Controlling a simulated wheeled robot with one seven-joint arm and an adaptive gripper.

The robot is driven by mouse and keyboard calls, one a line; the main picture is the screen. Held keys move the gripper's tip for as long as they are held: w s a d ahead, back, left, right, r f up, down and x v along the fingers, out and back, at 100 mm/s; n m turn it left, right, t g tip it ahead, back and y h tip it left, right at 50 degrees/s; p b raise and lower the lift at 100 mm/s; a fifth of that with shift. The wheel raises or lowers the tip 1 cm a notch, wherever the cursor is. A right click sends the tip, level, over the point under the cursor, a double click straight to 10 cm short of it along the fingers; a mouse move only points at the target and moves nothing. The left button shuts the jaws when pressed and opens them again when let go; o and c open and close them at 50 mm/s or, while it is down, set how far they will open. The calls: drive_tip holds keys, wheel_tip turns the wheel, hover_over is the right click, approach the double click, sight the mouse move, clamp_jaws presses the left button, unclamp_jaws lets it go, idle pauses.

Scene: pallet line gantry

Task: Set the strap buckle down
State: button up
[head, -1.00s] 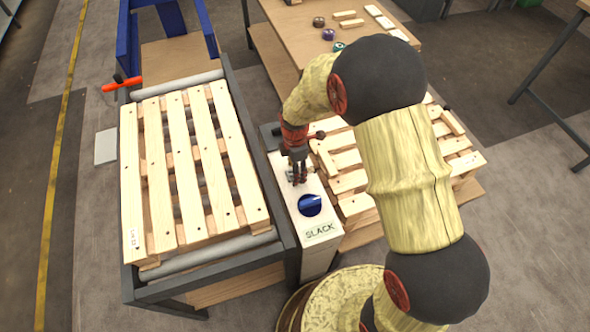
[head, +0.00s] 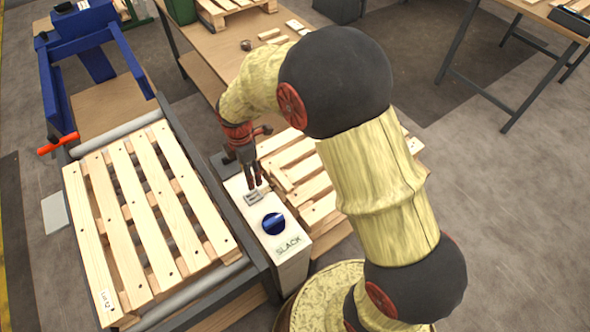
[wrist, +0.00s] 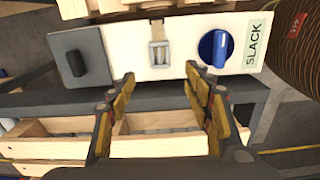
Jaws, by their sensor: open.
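The strap buckle (wrist: 159,56) is a small grey metal frame on the white top of the SLACK box (wrist: 190,30). In the wrist view it lies near the middle of the box, on a pale strap. In the head view the buckle (head: 253,198) is a small grey piece just below my fingertips. My gripper (wrist: 160,76) is open, its two fingers spread with nothing between them. The fingertips appear short of the buckle in the wrist view. In the head view my gripper (head: 256,187) points down over the box; the exact gap is unclear.
A blue knob (wrist: 215,48) stands right of the buckle, and a dark plate with a black handle (wrist: 77,63) is on the left. A slatted pallet (head: 150,210) lies on the roller frame; another pallet (head: 300,175) is right of the box.

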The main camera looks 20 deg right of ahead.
drive_tip(key=s+d+r+m+t, duration=0.1)
drive_tip(key=s+d+r+m, duration=0.15)
drive_tip(key=r, duration=0.35)
drive_tip(key=s+d+r+m+t, duration=0.1)
drive_tip(key=r+m, duration=0.2)
drive_tip(key=r, duration=0.3)
drive_tip(key=s+d+r+m+t, duration=0.1)
drive_tip(key=s+d+r+m, duration=0.2)
drive_tip(key=s+r+m, duration=0.4)
drive_tip(key=s+d+r+m+t, duration=0.2)
drive_tip(key=s+d+r+m, duration=0.2)
drive_tip(key=s+r+m, duration=0.3)
drive_tip(key=s, duration=0.5)
drive_tip(key=shift+s, duration=0.4)
